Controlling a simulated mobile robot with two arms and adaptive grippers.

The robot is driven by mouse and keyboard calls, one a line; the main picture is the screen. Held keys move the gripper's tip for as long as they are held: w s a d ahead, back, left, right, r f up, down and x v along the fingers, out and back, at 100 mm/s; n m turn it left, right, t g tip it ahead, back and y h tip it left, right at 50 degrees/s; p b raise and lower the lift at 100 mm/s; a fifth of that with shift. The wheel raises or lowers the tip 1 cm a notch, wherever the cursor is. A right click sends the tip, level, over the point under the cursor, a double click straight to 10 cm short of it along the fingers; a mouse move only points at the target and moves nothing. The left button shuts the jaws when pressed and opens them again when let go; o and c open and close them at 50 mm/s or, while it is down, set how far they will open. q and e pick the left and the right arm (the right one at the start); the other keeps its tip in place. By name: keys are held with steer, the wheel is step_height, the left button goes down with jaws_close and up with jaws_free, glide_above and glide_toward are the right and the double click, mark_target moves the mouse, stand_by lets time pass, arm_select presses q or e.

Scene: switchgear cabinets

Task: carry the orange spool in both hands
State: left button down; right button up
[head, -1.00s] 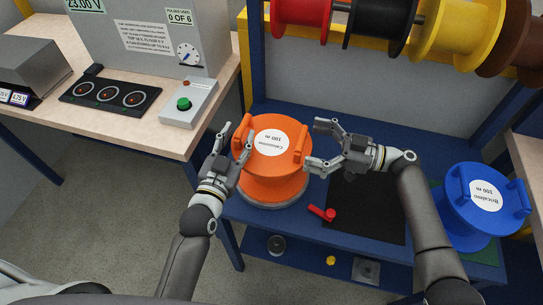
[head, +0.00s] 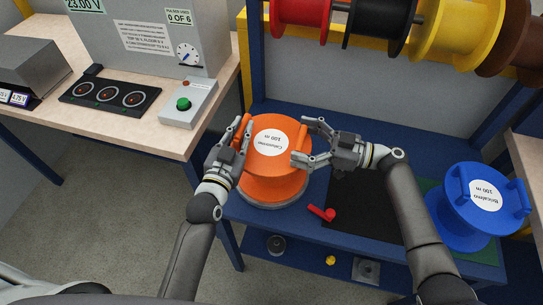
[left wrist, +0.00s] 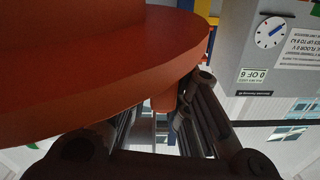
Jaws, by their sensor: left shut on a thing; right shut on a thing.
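The orange spool (head: 272,175) stands upright on a round grey base on the blue bench, with a white label on its top and a handle on each side. My left gripper (head: 241,137) is shut on the spool's left handle. My right gripper (head: 304,142) is shut on its right handle, which its fingers partly cover. In the left wrist view the spool's orange flange (left wrist: 120,65) fills the upper left, and my left gripper's fingers (left wrist: 170,115) close around the handle below it.
A blue spool (head: 484,205) stands at the right of the blue bench (head: 285,233). A red crank-like part (head: 322,213) lies beside a black mat (head: 370,215). Red, black, yellow and brown spools hang on a rod above. A wooden table (head: 150,130) with a test panel is at the left.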

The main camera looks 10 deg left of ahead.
arm_select(q)
steer(key=shift+a, duration=0.15)
arm_select(e)
steer(key=shift+d, duration=0.1)
steer(key=c, duration=0.7)
arm_select(q)
steer(key=shift+r, duration=0.3)
arm_select(e)
steer(key=shift+w+r, duration=0.1)
steer(key=shift+r, duration=0.15)
arm_select(q)
steer(key=shift+w+a, duration=0.1)
steer(key=shift+w, duration=0.05)
arm_select(e)
steer(key=shift+w, duration=0.1)
